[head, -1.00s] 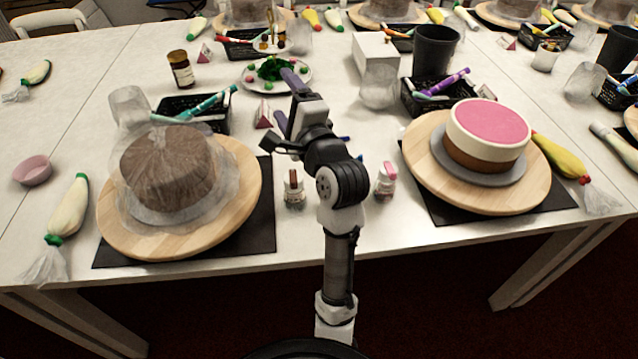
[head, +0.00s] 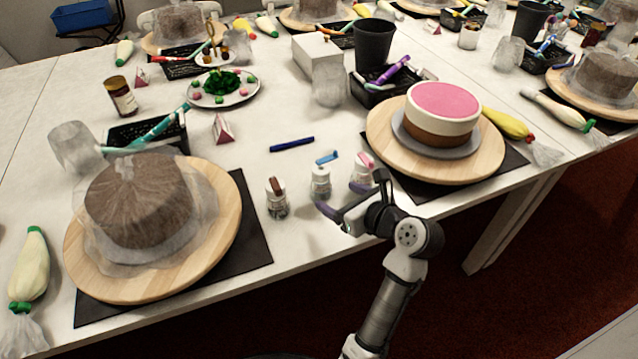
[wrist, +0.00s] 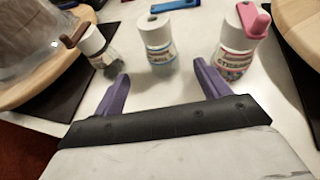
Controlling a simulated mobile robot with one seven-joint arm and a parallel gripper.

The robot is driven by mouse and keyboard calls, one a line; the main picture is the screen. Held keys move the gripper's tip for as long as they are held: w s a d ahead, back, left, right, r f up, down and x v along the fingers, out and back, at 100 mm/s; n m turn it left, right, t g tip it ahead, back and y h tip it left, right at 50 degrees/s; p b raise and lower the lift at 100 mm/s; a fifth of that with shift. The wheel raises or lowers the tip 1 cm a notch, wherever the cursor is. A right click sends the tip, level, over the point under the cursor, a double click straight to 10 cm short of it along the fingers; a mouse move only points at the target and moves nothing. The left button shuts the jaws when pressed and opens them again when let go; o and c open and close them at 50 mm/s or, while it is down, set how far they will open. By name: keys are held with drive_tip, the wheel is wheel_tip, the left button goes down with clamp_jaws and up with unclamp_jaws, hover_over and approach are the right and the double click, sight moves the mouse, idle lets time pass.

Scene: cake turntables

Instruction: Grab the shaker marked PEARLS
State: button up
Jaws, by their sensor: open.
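Three small shakers stand in a row near the table's front edge. One has a brown lid (head: 277,198), one a blue lid (head: 321,182) and one a pink lid (head: 362,168). In the wrist view the blue-lidded shaker (wrist: 157,46) is in the middle; its blurred label ends in letters like "LS", not fully legible. In the head view my gripper (head: 350,195) is at the table's front edge.
A wrapped cake on a wooden turntable (head: 225,225) stands left, and a pink-topped cake on another turntable (head: 480,170) stands right. A blue pen (head: 291,144) lies behind the shakers. The table around the pen is clear.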

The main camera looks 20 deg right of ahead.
sight(327, 190)
drive_tip(key=x, duration=0.4)
drive_tip(key=shift+w, duration=0.1)
drive_tip(key=x, duration=0.5)
drive_tip(key=shift+d+f, duration=0.2)
drive_tip(key=shift+f, duration=0.1)
drive_tip(key=c, duration=1.2)
drive_tip(key=shift+r, duration=0.1)
